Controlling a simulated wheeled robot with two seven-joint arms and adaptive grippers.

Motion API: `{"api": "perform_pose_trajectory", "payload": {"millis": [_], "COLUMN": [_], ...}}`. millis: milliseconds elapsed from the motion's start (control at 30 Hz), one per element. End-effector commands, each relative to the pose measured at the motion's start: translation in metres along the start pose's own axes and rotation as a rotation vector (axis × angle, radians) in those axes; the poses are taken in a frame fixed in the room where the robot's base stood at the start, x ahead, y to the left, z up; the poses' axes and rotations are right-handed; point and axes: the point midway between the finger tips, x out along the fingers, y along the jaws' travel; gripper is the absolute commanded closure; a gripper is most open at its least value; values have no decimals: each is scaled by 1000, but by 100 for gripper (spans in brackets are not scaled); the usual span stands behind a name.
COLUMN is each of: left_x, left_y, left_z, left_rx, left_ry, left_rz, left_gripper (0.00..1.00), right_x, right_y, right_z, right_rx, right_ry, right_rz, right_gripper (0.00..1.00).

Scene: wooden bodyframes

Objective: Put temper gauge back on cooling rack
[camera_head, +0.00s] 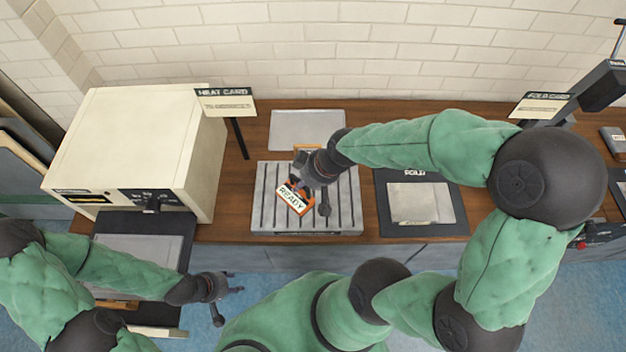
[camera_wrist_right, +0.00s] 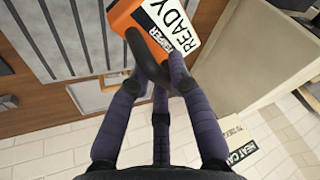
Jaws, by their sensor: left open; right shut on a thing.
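The temper gauge (camera_head: 295,198) is an orange block with a white face reading READY. My right gripper (camera_head: 307,188) is shut on it, over the left part of the cooling rack. The right wrist view shows the gauge (camera_wrist_right: 190,45) between my right gripper's fingers (camera_wrist_right: 155,75). The cooling rack (camera_head: 345,222) is a grey slotted metal block on the wooden bench. It also shows in the right wrist view (camera_wrist_right: 85,30). I cannot tell whether the gauge touches the rack. My left gripper (camera_head: 228,292) is open and empty, in front of the bench below the oven.
A cream oven (camera_head: 135,145) stands at the left with its dark door open. A heat card sign (camera_head: 225,105) stands beside it. A grey plate (camera_head: 307,125) lies behind the rack. A dark mat with a metal sheet (camera_head: 420,203) is to the right.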

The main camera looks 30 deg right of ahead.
Motion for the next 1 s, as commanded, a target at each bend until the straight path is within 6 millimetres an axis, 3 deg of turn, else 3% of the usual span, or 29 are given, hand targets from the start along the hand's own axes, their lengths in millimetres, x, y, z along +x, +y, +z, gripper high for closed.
{"api": "perform_pose_trajectory", "payload": {"millis": [133,400,667,900,1000], "left_x": [11,24,28,38,38], "left_y": [-4,-9,-10,-13,-14], "left_z": [-1,-2,-2,-2,-2], "left_rx": [0,0,0,0,0], "left_ry": [1,1,1,2,1], "left_rz": [0,0,0,0,0], "left_gripper": [55,55,55,55,55], "right_x": [15,50,59,88,91], "right_y": [34,70,81,91,92], "right_z": [-7,-5,-6,5,6], "right_rx": [7,4,1,1,0], "right_ry": [1,1,1,0,2], "right_rz": [2,1,1,0,1], "right_gripper": [100,100,100,100,100]}}
